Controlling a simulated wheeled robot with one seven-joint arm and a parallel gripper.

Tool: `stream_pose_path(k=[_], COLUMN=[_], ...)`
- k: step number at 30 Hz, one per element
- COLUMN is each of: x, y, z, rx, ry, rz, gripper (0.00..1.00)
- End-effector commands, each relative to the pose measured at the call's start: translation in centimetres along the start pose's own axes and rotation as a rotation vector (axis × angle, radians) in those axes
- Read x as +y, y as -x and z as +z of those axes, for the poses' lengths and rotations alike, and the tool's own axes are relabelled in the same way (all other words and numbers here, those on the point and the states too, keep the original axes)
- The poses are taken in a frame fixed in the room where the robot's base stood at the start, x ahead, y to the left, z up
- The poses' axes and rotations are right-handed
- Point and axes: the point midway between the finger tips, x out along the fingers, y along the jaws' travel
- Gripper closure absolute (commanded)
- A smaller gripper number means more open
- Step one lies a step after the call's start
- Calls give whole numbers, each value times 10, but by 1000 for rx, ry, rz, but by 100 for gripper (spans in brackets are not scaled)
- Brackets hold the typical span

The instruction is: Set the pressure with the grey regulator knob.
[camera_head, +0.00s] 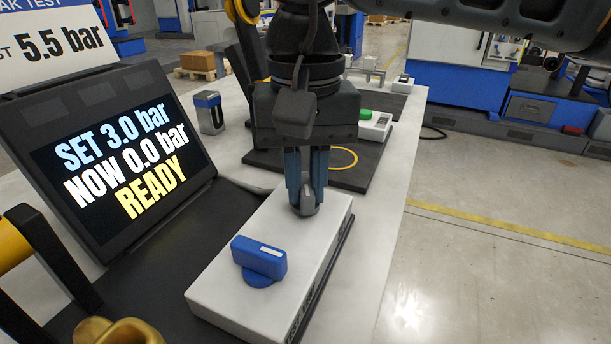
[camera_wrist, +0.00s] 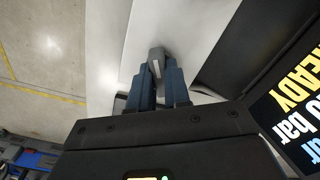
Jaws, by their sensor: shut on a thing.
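The grey regulator knob (camera_head: 306,203) stands on the far part of a white box, and my gripper (camera_head: 306,190) points down over it with both blue-grey fingers closed on it. In the wrist view the grey knob (camera_wrist: 156,62) shows between the two fingertips (camera_wrist: 157,75). The fingers hide part of the knob. The display (camera_head: 125,160) at the left reads "SET 3.0 bar", "NOW 0.0 bar" and "READY". A sign (camera_head: 50,45) above it shows "5.5 bar"; its left part is cut off.
A blue knob (camera_head: 259,259) sits on the near part of the same white box (camera_head: 222,293). Behind my gripper are a dark plate with a yellow ring (camera_head: 343,158) and a box with a green button (camera_head: 366,114). A brass-coloured part (camera_head: 118,332) lies at the lower left.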

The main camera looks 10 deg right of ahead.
Motion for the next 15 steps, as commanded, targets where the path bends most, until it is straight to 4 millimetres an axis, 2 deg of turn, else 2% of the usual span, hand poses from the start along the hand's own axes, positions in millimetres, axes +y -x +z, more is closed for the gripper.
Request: stream_pose_path(k=[3,15], x=[0,0], y=[0,-1], z=[0,0], rx=[0,1], ry=[0,-33], rz=[1,1], gripper=[100,100])
